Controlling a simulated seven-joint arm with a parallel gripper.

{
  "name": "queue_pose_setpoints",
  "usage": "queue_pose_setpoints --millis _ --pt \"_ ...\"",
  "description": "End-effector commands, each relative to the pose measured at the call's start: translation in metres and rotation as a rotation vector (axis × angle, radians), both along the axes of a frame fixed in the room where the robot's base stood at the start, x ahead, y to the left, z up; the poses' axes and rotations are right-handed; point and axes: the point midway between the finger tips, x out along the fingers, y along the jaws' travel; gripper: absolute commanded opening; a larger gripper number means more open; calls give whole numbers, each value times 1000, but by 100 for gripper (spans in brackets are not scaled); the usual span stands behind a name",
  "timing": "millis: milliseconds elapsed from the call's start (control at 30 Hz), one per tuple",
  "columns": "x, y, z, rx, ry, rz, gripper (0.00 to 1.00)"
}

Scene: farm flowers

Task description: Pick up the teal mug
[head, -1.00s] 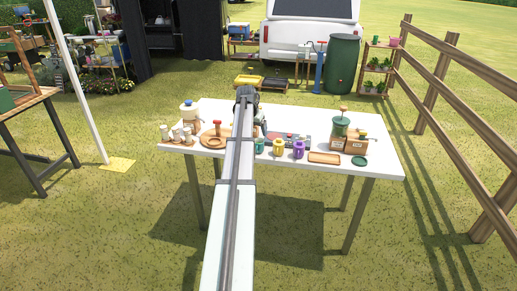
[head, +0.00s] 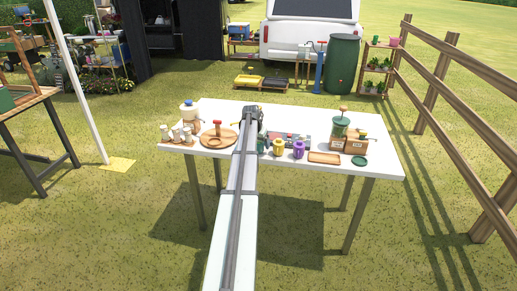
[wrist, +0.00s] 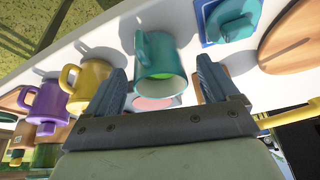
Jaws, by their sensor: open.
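The teal mug (wrist: 158,52) shows in the wrist view just ahead of my gripper (wrist: 162,68), its near end between the two spread fingers. Its handle is on the left side. My gripper is open, with no clear contact on the mug. In the head view only a sliver of the teal mug (head: 262,146) shows beside my arm, which hides the rest. The fingers cannot be made out in the head view.
A yellow mug (wrist: 90,87) and a purple mug (wrist: 46,103) stand to the left in the wrist view. A blue-teal object (wrist: 232,20) and a round wooden board (wrist: 290,38) lie to the right. The white table (head: 285,172) has bare room at its front edge.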

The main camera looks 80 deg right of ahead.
Motion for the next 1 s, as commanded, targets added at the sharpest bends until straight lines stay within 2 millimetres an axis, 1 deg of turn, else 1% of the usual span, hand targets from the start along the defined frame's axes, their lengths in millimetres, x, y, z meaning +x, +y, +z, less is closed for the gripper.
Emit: queue_pose_setpoints --millis 33,100,167,433,1000 --pt "-1 -4 -8 2 0 0 88" --pt "-1 -7 -16 1 0 0 88" --pt "-2 -9 -21 0 0 1 88" --pt "-2 -9 -23 -1 0 1 87" --pt "-2 -9 -23 -1 0 1 32"
